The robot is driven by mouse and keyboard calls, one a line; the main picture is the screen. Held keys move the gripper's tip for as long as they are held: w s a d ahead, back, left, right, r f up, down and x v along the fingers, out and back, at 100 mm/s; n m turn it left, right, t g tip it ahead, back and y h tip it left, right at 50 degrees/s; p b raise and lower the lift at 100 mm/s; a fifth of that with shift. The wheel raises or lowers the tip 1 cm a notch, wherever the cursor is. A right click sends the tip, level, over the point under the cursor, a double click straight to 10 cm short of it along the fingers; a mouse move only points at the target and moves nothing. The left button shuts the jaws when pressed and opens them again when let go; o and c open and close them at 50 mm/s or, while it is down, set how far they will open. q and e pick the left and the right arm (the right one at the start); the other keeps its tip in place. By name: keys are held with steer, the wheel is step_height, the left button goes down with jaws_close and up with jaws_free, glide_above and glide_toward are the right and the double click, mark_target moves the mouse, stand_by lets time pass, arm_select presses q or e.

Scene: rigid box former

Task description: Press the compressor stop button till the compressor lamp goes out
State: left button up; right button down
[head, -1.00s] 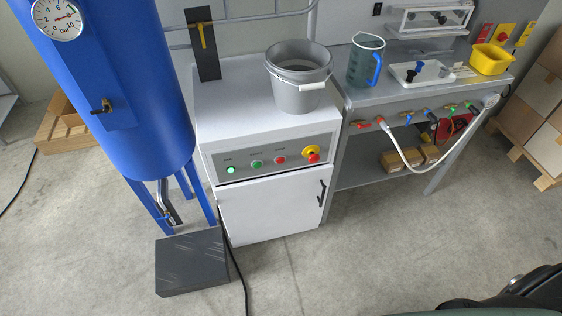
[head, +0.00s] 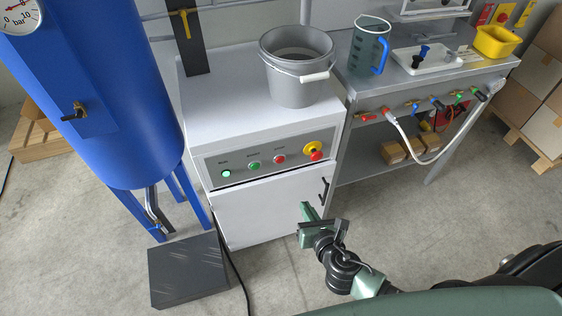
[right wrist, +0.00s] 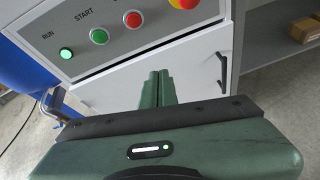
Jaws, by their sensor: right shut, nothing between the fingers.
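The compressor cabinet's panel (head: 240,181) carries a bright, lit lamp (head: 226,173), a green button (head: 254,165) and a red button (head: 279,159). In the right wrist view the lamp (right wrist: 66,54) is marked RUN and glows. There the green button (right wrist: 99,36) is marked START, and the red button (right wrist: 133,19) is to its right. My right gripper (head: 306,208) is shut and empty, in front of the cabinet door and below the panel, apart from the buttons. Its closed fingers (right wrist: 158,85) point toward the cabinet in the wrist view. My left gripper is not in view.
A red mushroom button on a yellow base (head: 314,152) is right of the red button. A grey bucket (head: 298,88) stands on the cabinet. A blue tank (head: 110,100) is at left, a workbench (head: 372,94) at right. A dark block (head: 188,272) lies on the floor.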

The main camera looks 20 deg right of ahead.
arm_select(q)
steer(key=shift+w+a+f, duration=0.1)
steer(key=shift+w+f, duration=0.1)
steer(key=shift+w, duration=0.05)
arm_select(e)
steer(key=r+n, duration=0.1)
steer(key=r, duration=0.1)
steer(key=a+r+n+t, duration=0.1)
steer(key=w+r, duration=0.1)
steer(key=r, duration=0.1)
steer(key=shift+a+r+n+t+y, duration=0.3)
steer(key=shift+a+n, duration=0.1)
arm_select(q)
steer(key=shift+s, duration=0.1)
arm_select(e)
steer(key=shift+w, duration=0.1)
glide_toward(280, 159)
steer(key=x, duration=0.5)
steer(key=shift+f+b, duration=0.3)
steer(key=shift+f, duration=0.05)
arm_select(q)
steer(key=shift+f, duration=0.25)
arm_select(e)
steer(key=shift+w, duration=0.8)
